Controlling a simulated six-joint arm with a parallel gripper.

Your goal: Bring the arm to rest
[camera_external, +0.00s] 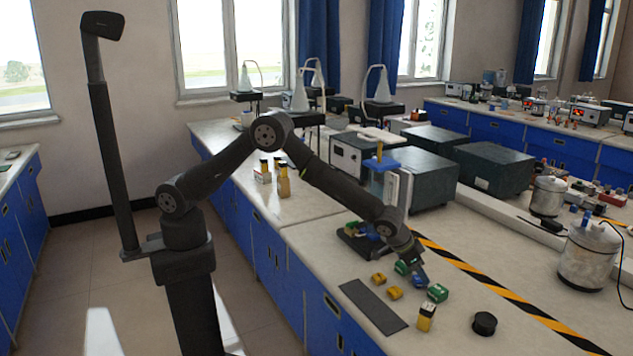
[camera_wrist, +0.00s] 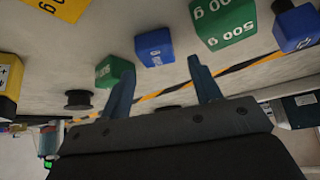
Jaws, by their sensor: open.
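My arm bends down over the bench and my gripper (camera_external: 418,272) hangs low among small coloured weight blocks. In the wrist view its two fingers (camera_wrist: 163,82) stand apart with nothing seen between them. A blue block (camera_wrist: 154,47) shows just beyond the fingertips. Green blocks lie on either side, one marked 500 g (camera_wrist: 223,20) and another at left (camera_wrist: 115,72). A further blue block (camera_wrist: 296,27) is at the right edge. In the external view a green block (camera_external: 438,292) and yellow blocks (camera_external: 395,293) lie close by. Whether a fingertip touches any block I cannot tell.
A dark flat mat (camera_external: 373,306) lies near the bench edge. Black-and-yellow tape (camera_external: 488,286) crosses the bench; metal pots (camera_external: 588,258) and instrument boxes (camera_external: 493,165) stand beyond.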

